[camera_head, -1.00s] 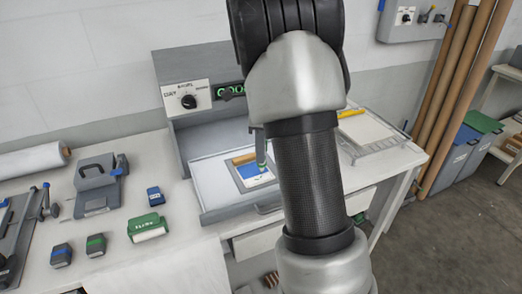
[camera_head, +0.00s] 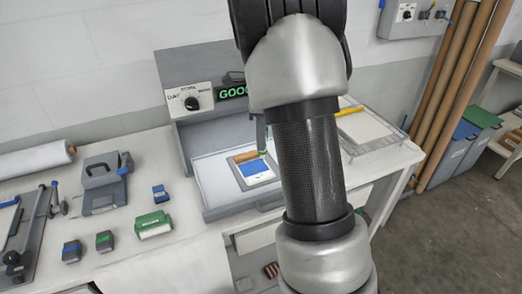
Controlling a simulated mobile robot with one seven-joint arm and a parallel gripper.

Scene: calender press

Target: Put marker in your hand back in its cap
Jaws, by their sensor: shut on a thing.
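My arm runs down the middle of the head view and hides most of my gripper. The fingertips cannot be made out. I cannot make out a marker cap.
The press (camera_head: 192,139) has a dial and a green-lit display. Left on the bench are a green box (camera_head: 153,226), two dark blocks, a small blue block (camera_head: 160,193) and a grey handled tool (camera_head: 103,185).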

